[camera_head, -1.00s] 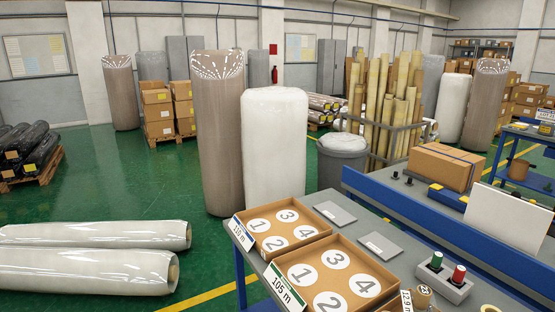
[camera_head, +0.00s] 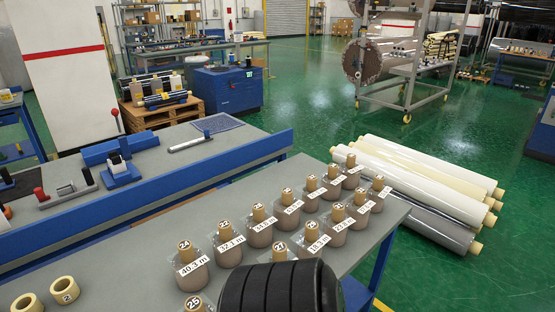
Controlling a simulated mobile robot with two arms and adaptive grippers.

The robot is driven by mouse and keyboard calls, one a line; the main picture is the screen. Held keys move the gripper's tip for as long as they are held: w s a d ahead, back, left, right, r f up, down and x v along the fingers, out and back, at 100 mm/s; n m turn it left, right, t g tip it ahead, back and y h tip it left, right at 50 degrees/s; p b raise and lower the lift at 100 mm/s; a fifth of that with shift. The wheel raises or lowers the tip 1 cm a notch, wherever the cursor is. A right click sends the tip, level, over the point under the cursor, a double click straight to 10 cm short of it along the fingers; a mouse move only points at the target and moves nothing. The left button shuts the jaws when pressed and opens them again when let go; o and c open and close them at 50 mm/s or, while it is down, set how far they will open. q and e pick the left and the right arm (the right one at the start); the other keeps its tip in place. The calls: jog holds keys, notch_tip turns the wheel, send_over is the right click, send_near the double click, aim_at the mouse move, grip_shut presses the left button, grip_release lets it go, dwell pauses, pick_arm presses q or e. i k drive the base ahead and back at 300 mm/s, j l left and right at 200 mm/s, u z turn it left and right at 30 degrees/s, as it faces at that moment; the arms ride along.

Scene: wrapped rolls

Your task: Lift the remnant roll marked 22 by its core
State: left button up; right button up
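The remnant roll that appears to be marked 22 (camera_head: 229,252) stands upright on the grey table, with a 32.1 m label on its wrapped brown body. Its tan core (camera_head: 225,233) sticks up from the top, with the number on a round white tag. It stands just right of and behind the roll marked 24 (camera_head: 191,272), which has a 40.3 m label.
Several similar wrapped rolls (camera_head: 316,233) stand close by to the right on the grey table (camera_head: 130,262). A blue rail (camera_head: 150,205) runs behind them. Two small tan rings lie at front left. Long rolls (camera_head: 420,185) lie on the green floor at right.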

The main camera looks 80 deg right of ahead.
aim_at(227, 241)
jog(key=z, duration=2.2)
jog(key=l, duration=0.2)
jog(key=i, duration=0.05)
